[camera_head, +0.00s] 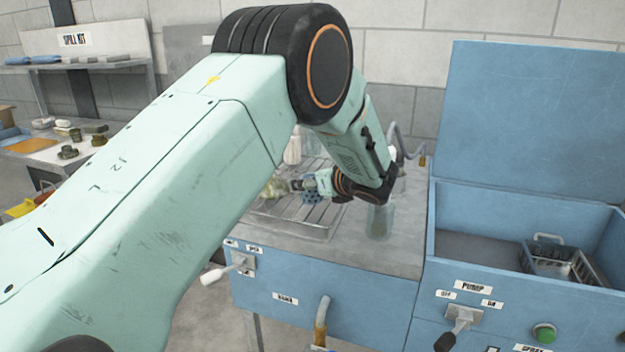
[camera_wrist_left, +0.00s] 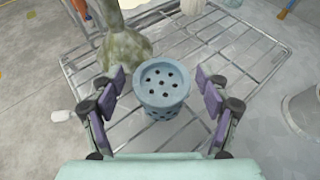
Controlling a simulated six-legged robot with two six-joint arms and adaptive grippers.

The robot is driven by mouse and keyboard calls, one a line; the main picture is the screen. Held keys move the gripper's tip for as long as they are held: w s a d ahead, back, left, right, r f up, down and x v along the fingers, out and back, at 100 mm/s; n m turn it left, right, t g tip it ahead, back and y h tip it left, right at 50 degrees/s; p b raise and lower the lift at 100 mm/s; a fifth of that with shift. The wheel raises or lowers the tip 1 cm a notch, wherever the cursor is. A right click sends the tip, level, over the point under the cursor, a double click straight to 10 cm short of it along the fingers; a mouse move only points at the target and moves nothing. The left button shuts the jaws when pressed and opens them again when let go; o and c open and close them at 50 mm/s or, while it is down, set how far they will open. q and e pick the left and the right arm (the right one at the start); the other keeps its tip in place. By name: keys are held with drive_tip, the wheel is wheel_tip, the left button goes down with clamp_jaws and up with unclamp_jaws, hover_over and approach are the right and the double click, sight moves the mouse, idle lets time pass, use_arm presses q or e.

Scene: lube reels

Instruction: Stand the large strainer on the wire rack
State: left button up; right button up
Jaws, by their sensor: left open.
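The strainer, a pale blue cup with a holed round face and holed sides (camera_wrist_left: 162,84), stands upright on the wire rack (camera_wrist_left: 235,48). In the head view the strainer (camera_head: 312,197) is partly hidden by my gripper, and the rack (camera_head: 318,226) lies on the grey bench top. My left gripper (camera_wrist_left: 162,92) is open, with one finger on each side of the strainer and a visible gap on both sides. In the head view the left gripper (camera_head: 300,186) reaches over the rack from the right. My right gripper is not in view.
A mottled green flask-like vessel (camera_wrist_left: 126,52) is on the rack close beside the strainer. A clear jar (camera_head: 380,222) stands right of the rack. A blue bin (camera_head: 480,205) with a metal basket (camera_head: 560,262) is at the right. The rack's right part looks bare.

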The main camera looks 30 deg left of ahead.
use_arm(q)
drive_tip(key=p+v, duration=0.1)
drive_tip(key=v, duration=1.1)
drive_tip(key=shift+s, duration=0.15)
drive_tip(key=b+x, duration=0.1)
drive_tip(key=x, duration=1.1)
drive_tip(key=shift+a, duration=0.1)
wheel_tip(320, 180, up, 4)
drive_tip(key=shift+f, duration=0.25)
drive_tip(key=shift+r+p, duration=0.3)
drive_tip(key=shift+r, duration=0.35)
